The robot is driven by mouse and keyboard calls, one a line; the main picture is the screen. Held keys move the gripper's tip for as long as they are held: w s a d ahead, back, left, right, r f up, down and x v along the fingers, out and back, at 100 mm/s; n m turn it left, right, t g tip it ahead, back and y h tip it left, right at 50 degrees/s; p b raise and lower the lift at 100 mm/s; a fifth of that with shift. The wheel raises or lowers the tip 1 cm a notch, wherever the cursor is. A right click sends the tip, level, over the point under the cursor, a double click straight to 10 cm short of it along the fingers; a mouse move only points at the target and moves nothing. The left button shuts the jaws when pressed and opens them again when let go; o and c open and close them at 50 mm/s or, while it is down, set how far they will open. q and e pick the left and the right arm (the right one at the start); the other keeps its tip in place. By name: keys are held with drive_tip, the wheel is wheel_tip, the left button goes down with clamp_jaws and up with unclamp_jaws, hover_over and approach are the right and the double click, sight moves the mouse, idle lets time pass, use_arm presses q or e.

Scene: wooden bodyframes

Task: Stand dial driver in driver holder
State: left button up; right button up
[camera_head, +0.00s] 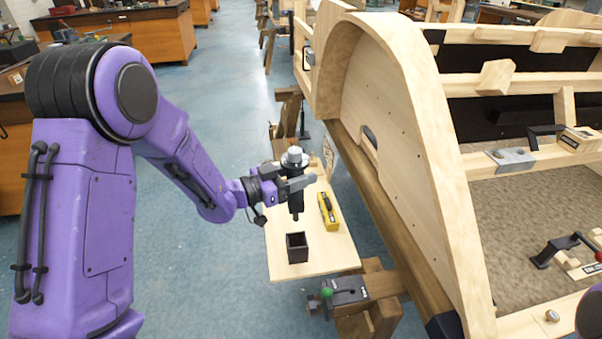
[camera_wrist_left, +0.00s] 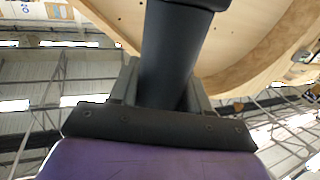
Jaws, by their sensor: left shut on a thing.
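The dial driver (camera_head: 296,200) is a dark upright tool with a light grey top. My left gripper (camera_head: 298,184) is shut on it and holds it upright over the small wooden table. In the left wrist view, the driver's dark body (camera_wrist_left: 170,58) stands between the two grey fingers of my left gripper (camera_wrist_left: 168,85). The driver holder (camera_head: 297,248) is a small dark open-topped box near the front of the table. The driver's lower tip is behind and above the holder, apart from it in the picture. My right gripper is not in view.
A yellow tool with a dark top (camera_head: 328,211) lies on the pale tabletop (camera_head: 334,250), right of the driver. A clamp with a green knob (camera_head: 342,291) is at the table's front edge. The large curved wooden bodyframe (camera_head: 400,130) rises close on the right.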

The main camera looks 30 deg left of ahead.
use_arm(q)
drive_tip(key=shift+f, duration=0.25)
drive_tip(key=shift+w+f+b, duration=0.25)
drive_tip(key=shift+f+b, duration=0.8)
drive_tip(key=shift+f, duration=0.05)
drive_tip(key=shift+s+f+b, duration=0.15)
drive_tip(key=shift+f+b, duration=0.4)
wheel_tip(320, 180, down, 12)
drive_tip(key=b, duration=0.9)
drive_tip(key=shift+b, duration=0.35)
drive_tip(key=shift+f+b, duration=0.4)
drive_tip(key=shift+f, duration=0.2)
drive_tip(key=o, duration=1.3)
drive_tip(key=shift+f, duration=0.1)
drive_tip(key=shift+s, duration=0.1)
